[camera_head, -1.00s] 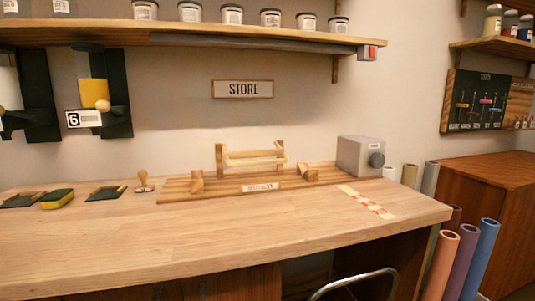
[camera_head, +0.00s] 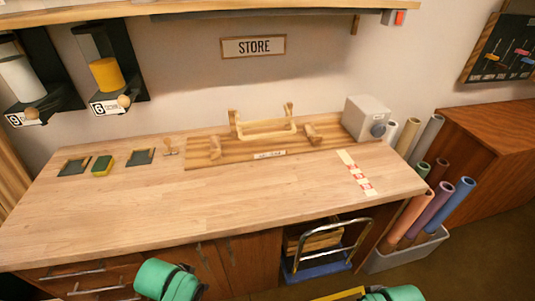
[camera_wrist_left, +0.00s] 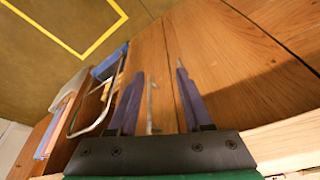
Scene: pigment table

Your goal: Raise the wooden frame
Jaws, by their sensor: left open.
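The pale wooden frame (camera_head: 265,135) sits on a brown wooden board (camera_head: 205,158) at the back of the workbench, between two short uprights, in the head view. It looks low, close to the board; whether it touches the board I cannot tell. My left gripper (camera_wrist_left: 159,70) is open and empty in the left wrist view, its two dark fingers in front of the cabinet front below the worktop. In the head view only green parts of my arms show at the bottom edge, well away from the frame. My right gripper's fingers are not visible.
A grey box (camera_head: 367,118) stands right of the board, and a red-and-white strip (camera_head: 355,172) lies before it. Small dark pads and a stamp (camera_head: 169,146) are at left. The bench front (camera_head: 200,205) is clear. A chrome-railed blue stool or cart (camera_head: 325,262) stands under the bench.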

